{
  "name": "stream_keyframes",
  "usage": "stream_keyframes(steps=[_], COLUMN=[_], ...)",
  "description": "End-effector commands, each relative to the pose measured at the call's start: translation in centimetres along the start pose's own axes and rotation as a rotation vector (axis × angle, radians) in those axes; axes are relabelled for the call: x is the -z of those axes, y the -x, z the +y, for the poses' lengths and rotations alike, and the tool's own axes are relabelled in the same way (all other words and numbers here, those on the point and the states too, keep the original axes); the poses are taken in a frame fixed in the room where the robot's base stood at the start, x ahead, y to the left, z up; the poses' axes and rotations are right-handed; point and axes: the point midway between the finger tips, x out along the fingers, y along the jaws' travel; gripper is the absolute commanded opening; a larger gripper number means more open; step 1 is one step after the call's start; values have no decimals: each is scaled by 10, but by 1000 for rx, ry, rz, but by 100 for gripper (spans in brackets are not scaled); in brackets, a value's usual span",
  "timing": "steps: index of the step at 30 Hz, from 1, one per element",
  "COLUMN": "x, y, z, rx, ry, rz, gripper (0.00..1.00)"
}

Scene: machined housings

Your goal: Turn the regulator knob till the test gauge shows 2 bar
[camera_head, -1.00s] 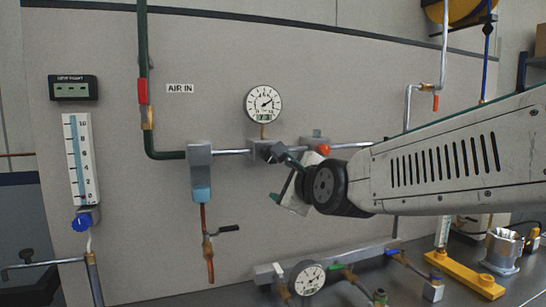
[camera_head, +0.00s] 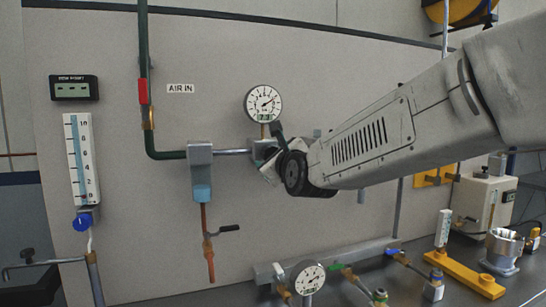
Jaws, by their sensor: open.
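A round white dial gauge (camera_head: 264,103) with a small green display stands on the pipe, above the regulator body (camera_head: 263,150). Its needle leans to the upper right, but the figures are too small to read surely. A second dial gauge (camera_head: 308,278) sits low on the bench manifold. I cannot tell which one is the test gauge. My gripper (camera_head: 274,148) is at the regulator, right below the upper gauge, and is open. My wrist hides most of the jaws and the regulator's front. I cannot see the knob or whether the jaws are around it.
A filter with a blue bowl (camera_head: 202,170) hangs left of the regulator, with a drain valve (camera_head: 209,245) below. A flow tube (camera_head: 82,160) with a blue knob (camera_head: 83,222) is at far left. The manifold (camera_head: 345,258) and yellow bracket (camera_head: 465,277) lie below my arm.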

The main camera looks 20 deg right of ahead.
Motion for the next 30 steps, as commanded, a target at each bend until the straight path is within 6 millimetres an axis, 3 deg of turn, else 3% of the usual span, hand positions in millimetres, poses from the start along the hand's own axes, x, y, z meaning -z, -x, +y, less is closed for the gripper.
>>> stream_keyframes(steps=[5,10,11,20,30], x=[0,0,0,0,0], y=[0,0,0,0,0], z=[0,0,0,0,0], rx=[0,0,0,0,0], ry=[0,0,0,23,217], rz=[0,0,0,1,1], gripper=[62,20,17,18,18])
